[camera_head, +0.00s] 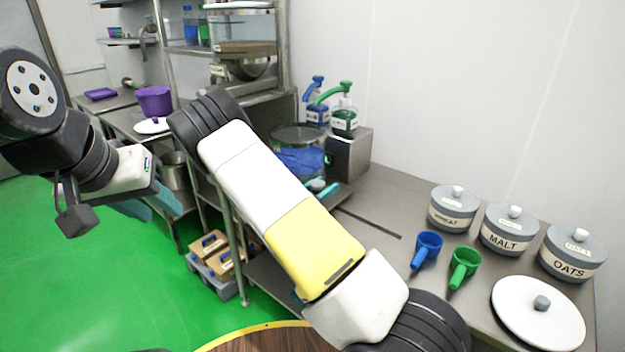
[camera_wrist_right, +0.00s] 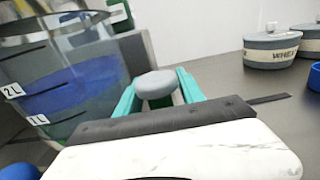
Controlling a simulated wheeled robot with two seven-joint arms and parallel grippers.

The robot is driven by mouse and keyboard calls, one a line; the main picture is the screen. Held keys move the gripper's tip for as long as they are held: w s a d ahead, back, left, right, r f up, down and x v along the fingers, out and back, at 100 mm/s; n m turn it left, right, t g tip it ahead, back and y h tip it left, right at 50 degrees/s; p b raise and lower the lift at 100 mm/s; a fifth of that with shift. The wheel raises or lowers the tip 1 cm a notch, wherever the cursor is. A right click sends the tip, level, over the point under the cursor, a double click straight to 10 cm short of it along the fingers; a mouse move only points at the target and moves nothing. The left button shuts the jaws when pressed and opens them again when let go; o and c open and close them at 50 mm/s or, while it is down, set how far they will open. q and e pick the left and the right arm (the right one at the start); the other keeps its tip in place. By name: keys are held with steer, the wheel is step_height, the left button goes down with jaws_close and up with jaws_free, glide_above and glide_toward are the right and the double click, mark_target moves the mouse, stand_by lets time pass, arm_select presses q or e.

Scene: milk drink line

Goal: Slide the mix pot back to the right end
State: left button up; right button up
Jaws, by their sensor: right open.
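The mix pot (camera_head: 297,137) is a clear vessel with blue contents, standing on the counter behind my right arm. In the right wrist view the mix pot (camera_wrist_right: 62,75) fills the left side, with 1L and 2L marks. My right gripper (camera_head: 321,189) is beside its near right side. Its teal fingers are apart, one on each side of a round grey knob (camera_wrist_right: 155,84); whether they touch it I cannot tell. My arm hides part of the pot's lower left. My left gripper (camera_head: 146,204) hangs over the floor at left, away from the pot; its finger gap is unclear.
A grey box (camera_head: 348,157) with green and blue pump bottles stands right behind the pot. A dark slot (camera_head: 368,222) runs along the counter to the right. Farther right are labelled pots, blue and green scoops (camera_head: 465,264) and a white lid (camera_head: 538,312).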

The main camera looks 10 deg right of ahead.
jaws_close()
stand_by(1.3)
